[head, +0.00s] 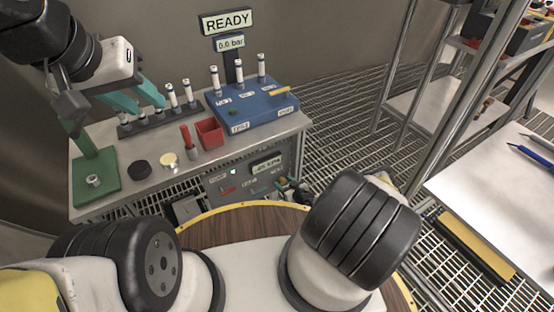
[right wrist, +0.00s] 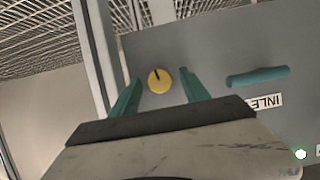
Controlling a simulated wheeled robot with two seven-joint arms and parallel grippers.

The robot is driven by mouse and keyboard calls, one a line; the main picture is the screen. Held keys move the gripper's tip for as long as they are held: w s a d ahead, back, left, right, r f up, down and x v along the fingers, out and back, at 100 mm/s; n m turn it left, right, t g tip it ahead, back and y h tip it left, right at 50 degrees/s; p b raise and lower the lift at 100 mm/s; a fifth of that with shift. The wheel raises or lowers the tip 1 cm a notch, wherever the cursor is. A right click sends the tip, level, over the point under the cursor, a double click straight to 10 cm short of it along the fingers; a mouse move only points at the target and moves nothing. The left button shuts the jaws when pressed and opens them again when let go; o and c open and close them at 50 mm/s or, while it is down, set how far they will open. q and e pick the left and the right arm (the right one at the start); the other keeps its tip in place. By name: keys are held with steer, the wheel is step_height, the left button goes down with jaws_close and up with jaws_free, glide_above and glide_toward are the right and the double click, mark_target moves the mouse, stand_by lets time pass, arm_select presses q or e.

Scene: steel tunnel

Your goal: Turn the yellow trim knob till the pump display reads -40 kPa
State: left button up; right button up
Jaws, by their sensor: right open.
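The yellow trim knob (right wrist: 160,80) is on a grey panel in the right wrist view, its dark pointer line toward the top of the picture. My right gripper (right wrist: 161,75) is open, with one teal finger on each side of the knob and visible gaps between. The pump display (head: 267,165) is on the front panel below the bench in the head view; it seems to read about -25 kPa, but the digits are small. The knob cannot be made out in the head view. My left gripper (head: 147,106) is open and empty above the bench's left side.
The bench (head: 135,138) holds a blue block (head: 250,108) with white-capped tubes, a red cup (head: 210,133), a dark tube rack and a green stand (head: 95,175). In the right wrist view, a teal handle (right wrist: 258,76) and an INLET label (right wrist: 265,101) sit right of the knob.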

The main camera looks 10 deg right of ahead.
steer(key=shift+c, duration=0.4)
jaws_close()
steer(key=shift+d+m+y, duration=0.1)
steer(key=shift+m+y, duration=0.7)
steer(key=shift+m, duration=0.4)
steer(key=shift+o, duration=0.4)
jaws_free()
